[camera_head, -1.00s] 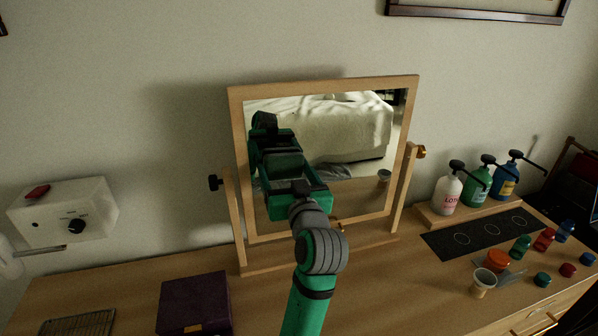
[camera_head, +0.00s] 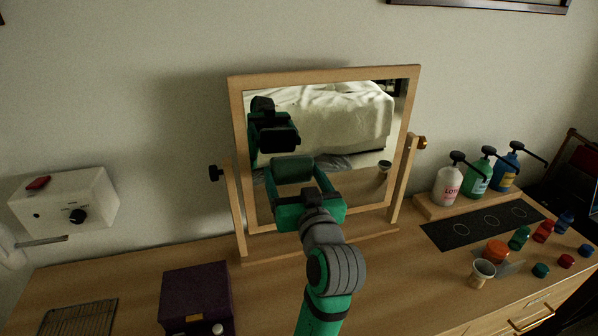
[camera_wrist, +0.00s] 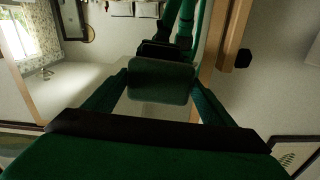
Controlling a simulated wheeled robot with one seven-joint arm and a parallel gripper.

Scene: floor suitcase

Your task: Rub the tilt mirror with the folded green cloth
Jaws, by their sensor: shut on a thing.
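The tilt mirror (camera_head: 352,110) stands on the dresser in a light wood frame, held between two posts with a dark knob at the left and a brass one at the right. My gripper (camera_head: 292,172) is in front of the lower middle of the glass, shut on the folded green cloth (camera_wrist: 161,80), a dark green roll held crosswise between the two fingers. The mirror (camera_wrist: 120,108) fills much of the wrist view and reflects my arm and the room. Whether the cloth touches the glass is unclear. My arm hides the lower frame edge.
A purple box (camera_head: 195,297) and a wire rack (camera_head: 80,317) lie at the front left. A white box with a dial (camera_head: 65,205) is on the left wall. Pump bottles (camera_head: 478,178), a dark mat (camera_head: 482,227), small bottles and a cup (camera_head: 482,272) occupy the right side.

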